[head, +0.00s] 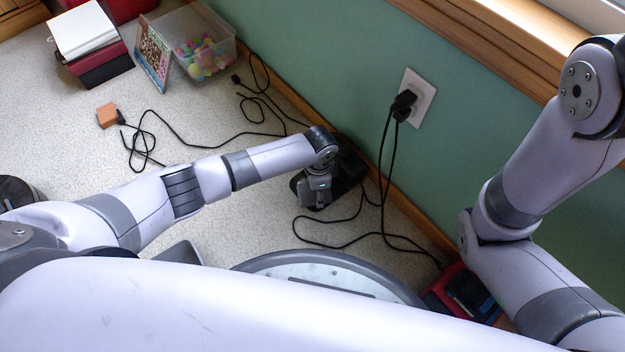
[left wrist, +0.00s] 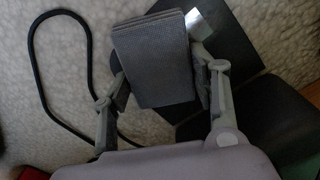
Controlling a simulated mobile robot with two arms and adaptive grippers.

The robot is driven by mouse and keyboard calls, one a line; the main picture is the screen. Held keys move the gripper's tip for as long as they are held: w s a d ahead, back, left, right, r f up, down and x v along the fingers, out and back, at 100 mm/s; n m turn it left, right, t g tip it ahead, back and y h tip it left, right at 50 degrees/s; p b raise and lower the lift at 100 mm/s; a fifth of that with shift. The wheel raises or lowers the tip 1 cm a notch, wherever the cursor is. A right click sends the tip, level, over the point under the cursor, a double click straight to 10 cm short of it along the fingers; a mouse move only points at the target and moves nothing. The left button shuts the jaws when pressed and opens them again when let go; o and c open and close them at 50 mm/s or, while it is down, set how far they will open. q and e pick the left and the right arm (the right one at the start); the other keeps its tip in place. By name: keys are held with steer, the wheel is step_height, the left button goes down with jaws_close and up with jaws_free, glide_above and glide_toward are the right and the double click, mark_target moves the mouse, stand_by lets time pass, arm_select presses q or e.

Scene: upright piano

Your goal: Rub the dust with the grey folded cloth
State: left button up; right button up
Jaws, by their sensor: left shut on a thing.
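The grey folded cloth (left wrist: 152,58) shows in the left wrist view as a ribbed, layered pad. My left gripper (left wrist: 160,80) is shut on it, with one finger at each side. In the head view my left gripper (head: 317,190) points down, low over the floor near the green wall, beside a black object. The cloth cannot be clearly told from the gripper there. I cannot make out any dust. A small pale patch (left wrist: 198,22) shows beside the cloth's upper right corner. My right arm shows at the right of the head view, but its gripper is not in view.
A black object (head: 349,166) stands by the wall; dark flat surfaces (left wrist: 245,38) show beside the cloth. Black cords (head: 386,160) hang from an outlet (head: 416,98) and loop over the carpet (head: 215,110). A clear bin (head: 212,62) and books (head: 88,40) stand farther back.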

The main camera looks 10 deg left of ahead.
mark_target(301, 177)
arm_select(q)
steer(key=shift+s+d, duration=0.2)
steer(key=shift+a+f+p, duration=0.1)
steer(key=shift+p, duration=0.2)
steer(key=shift+w+a, duration=0.65)
steer(key=shift+a, duration=0.2)
steer(key=shift+w+a, duration=0.6)
steer(key=shift+a, duration=0.2)
steer(key=shift+w+a, duration=1.15)
steer(key=shift+a, duration=0.25)
